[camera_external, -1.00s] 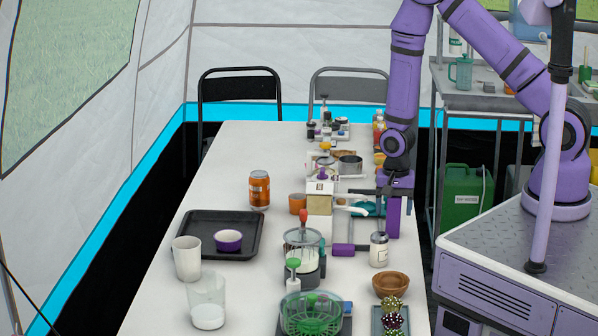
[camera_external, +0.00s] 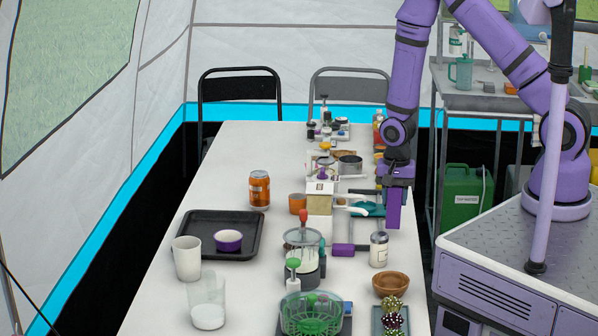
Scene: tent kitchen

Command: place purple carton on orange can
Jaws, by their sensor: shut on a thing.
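The orange can (camera_external: 259,190) stands upright on the white table, left of the middle, behind the dark tray. My gripper (camera_external: 396,186) points down over the right side of the table, to the right of the can and well apart from it. It is shut on the purple carton (camera_external: 393,212), which hangs upright below it. The fingers are small and dark here. I cannot tell exactly how high the carton's lower end is above the table.
A beige grinder-like box (camera_external: 319,200) and a copper-coloured cup (camera_external: 297,204) stand between carton and can. A dark tray (camera_external: 206,250) with a purple bowl lies in front of the can. A white-lidded jar (camera_external: 379,249) and a wooden bowl (camera_external: 390,285) stand in front of the carton.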

